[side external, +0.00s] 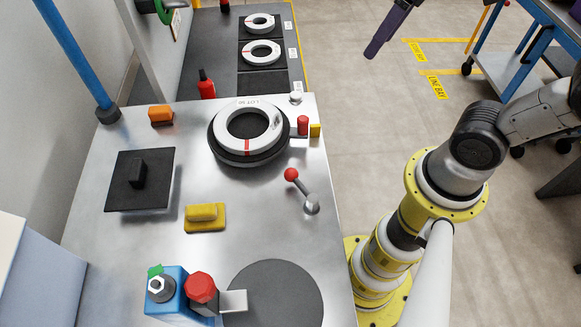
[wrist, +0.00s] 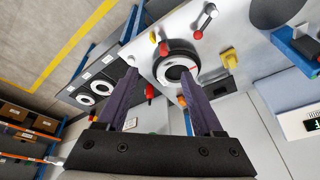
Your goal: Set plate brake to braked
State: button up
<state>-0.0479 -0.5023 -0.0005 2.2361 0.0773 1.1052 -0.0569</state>
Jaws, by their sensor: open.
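The round dark plate (side external: 222,150) carries a white coil ring (side external: 247,113) marked with a red line. A red knob (side external: 303,125) on a small arm stands at the plate's right edge, beside a yellow block (side external: 315,131). Nearer, a lever with a red ball (side external: 291,174) leans up and left from its grey pivot (side external: 312,205). Which of these is the plate brake is not labelled. My gripper (wrist: 158,73) is open and empty, high above the bench. One purple finger shows at the top of the side view. In the wrist view the plate (wrist: 162,83) lies beyond the fingertips.
A black pad with a block (side external: 138,192), a yellow handled block (side external: 206,217) and an orange block (side external: 160,115) sit on the metal bench. A blue unit with a red knob (side external: 201,287) stands in front by a dark disc (side external: 275,295). Several rings lie behind.

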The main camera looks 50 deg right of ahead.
jog(key=w+a+f+n+g, duration=0.3)
jog(key=w+a+f+g, duration=0.4)
jog(key=w+a+f, duration=0.45)
jog(key=g, duration=0.1)
send_near(289, 169)
jog(key=x, duration=0.9)
jog(key=shift+s+f, duration=0.15)
jog(key=shift+f, duration=0.1)
grip_shut()
dwell(0.8)
